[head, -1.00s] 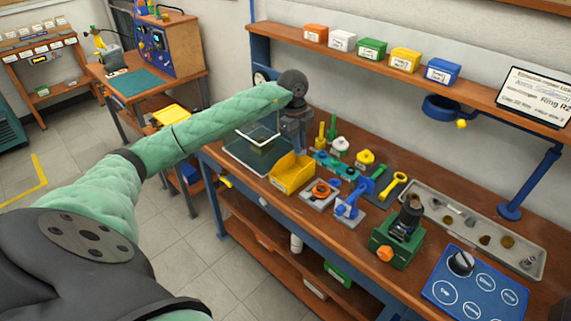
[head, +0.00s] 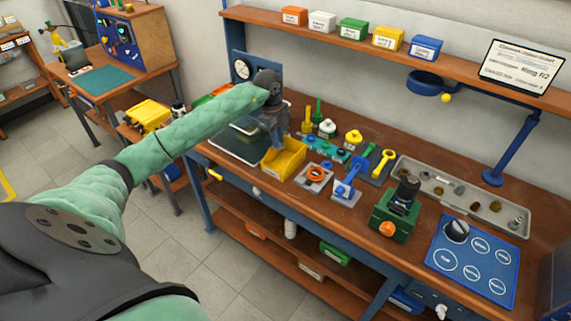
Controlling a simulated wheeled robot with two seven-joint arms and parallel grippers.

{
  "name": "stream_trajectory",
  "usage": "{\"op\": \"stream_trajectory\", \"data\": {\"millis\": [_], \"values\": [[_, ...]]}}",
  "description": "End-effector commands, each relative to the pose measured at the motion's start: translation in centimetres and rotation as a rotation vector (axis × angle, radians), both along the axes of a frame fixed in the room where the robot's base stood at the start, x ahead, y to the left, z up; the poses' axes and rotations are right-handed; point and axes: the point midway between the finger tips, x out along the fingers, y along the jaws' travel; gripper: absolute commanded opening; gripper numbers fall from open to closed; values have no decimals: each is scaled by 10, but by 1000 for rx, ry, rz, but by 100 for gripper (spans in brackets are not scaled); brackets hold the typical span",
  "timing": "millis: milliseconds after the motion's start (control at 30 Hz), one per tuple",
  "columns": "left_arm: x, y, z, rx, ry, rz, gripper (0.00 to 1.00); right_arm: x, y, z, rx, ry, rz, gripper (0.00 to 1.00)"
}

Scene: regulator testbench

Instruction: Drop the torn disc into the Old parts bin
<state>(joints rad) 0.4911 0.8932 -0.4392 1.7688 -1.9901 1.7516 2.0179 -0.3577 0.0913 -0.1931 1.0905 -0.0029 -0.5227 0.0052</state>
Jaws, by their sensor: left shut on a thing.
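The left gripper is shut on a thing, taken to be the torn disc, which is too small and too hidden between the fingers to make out. My right gripper is not in view.
An orange ring on a grey block (head: 315,177), a blue fixture (head: 346,190) and a green vise (head: 393,220) stand to the right. A grey parts tray (head: 440,208) lies along the back.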

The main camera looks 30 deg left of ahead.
Motion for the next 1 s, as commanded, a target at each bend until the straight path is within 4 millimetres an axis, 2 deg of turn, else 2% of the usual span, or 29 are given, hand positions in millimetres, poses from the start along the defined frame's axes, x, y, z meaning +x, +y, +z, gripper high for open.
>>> {"op": "stream_trajectory", "data": {"millis": [133, 467, 500, 600, 1000], "values": [[0, 0, -8, 0, -1, 0, 0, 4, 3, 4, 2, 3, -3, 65], [0, 0, -9, 1, -1, -1, 0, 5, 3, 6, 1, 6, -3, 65], [0, 0, -9, 1, -1, -1, 19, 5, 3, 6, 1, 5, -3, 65], [0, 0, -9, 1, -1, -1, 39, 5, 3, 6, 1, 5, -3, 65], [1, 1, -5, 0, -2, -1, 39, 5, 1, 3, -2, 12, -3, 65]]}}
